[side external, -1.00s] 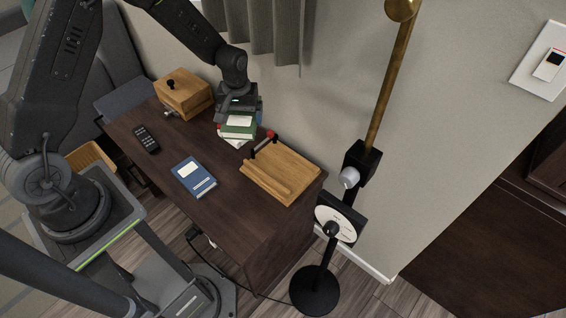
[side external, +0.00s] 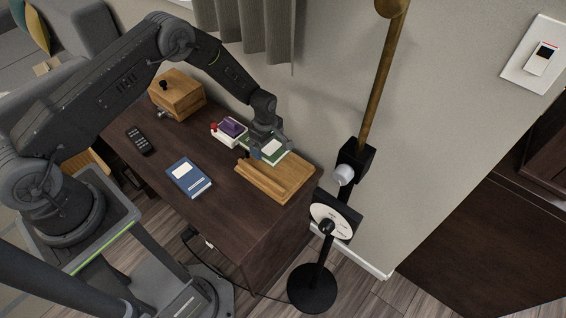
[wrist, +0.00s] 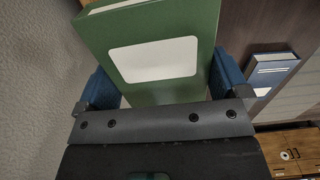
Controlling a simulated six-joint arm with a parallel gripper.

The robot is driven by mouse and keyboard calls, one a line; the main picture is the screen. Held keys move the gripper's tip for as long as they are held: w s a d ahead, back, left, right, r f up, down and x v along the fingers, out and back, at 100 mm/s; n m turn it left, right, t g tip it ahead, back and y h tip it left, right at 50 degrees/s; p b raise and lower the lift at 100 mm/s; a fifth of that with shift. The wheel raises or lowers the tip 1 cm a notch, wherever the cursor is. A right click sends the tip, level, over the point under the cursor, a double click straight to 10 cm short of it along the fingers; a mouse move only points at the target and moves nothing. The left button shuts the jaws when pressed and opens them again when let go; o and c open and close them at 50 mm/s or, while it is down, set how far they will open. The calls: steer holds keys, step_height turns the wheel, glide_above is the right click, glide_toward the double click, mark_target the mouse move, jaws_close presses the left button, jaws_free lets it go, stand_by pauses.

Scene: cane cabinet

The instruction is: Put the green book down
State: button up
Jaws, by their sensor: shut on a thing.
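The green book (side external: 286,162) with a white label is in my gripper (side external: 266,146), at the back of the wooden tray (side external: 262,180) on the dark desk. I cannot tell whether it touches the tray. In the wrist view the green book (wrist: 172,30) stands between my two blue fingertips (wrist: 163,85), which are shut on it. Its lower part is hidden behind the gripper body.
A purple item (side external: 233,127) lies over white things beside a red knob (side external: 213,126), left of the tray. A blue book (side external: 188,177), a black remote (side external: 139,141) and a wooden box (side external: 177,95) are on the desk. A lamp stand (side external: 325,250) stands right of it.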

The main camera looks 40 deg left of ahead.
glide_above(283, 168)
step_height(283, 168, down, 3)
steer(key=shift+f, duration=0.1)
steer(key=shift+d+f, duration=0.1)
steer(key=shift+f, duration=1.85)
steer(key=shift+f, duration=0.15)
steer(key=o, duration=0.7)
step_height(283, 168, up, 12)
steer(key=shift+r, duration=0.15)
